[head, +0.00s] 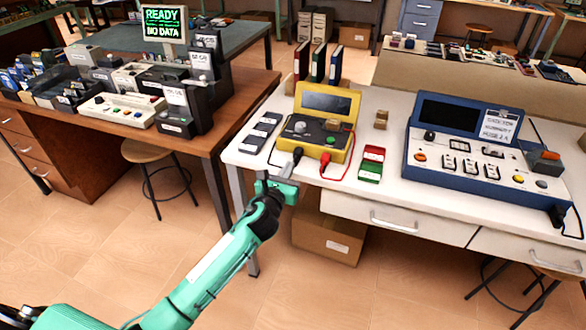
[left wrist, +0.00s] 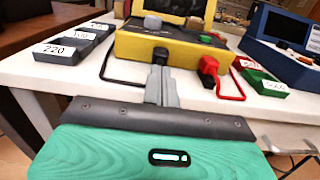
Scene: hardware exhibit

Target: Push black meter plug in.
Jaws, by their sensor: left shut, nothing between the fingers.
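The yellow meter (head: 346,103) stands near the front edge of the white table, and its front face shows in the left wrist view (left wrist: 132,46). The black plug (head: 297,153) is at the left of its front face, on a black lead; it also shows in the left wrist view (left wrist: 160,55). A red plug (head: 325,158) is to its right, on a red lead. My left gripper (head: 287,172) is shut and empty. Its fingertips (left wrist: 160,72) line up right in front of the black plug; I cannot tell if they touch it. My right gripper is not in view.
Grey labelled blocks (head: 260,132) lie left of the meter. Red and green blocks (head: 371,163) lie right of it. A blue console (head: 414,148) stands further right. A brown desk (head: 222,138) with devices is at the left. A cardboard box (head: 325,238) is under the white table.

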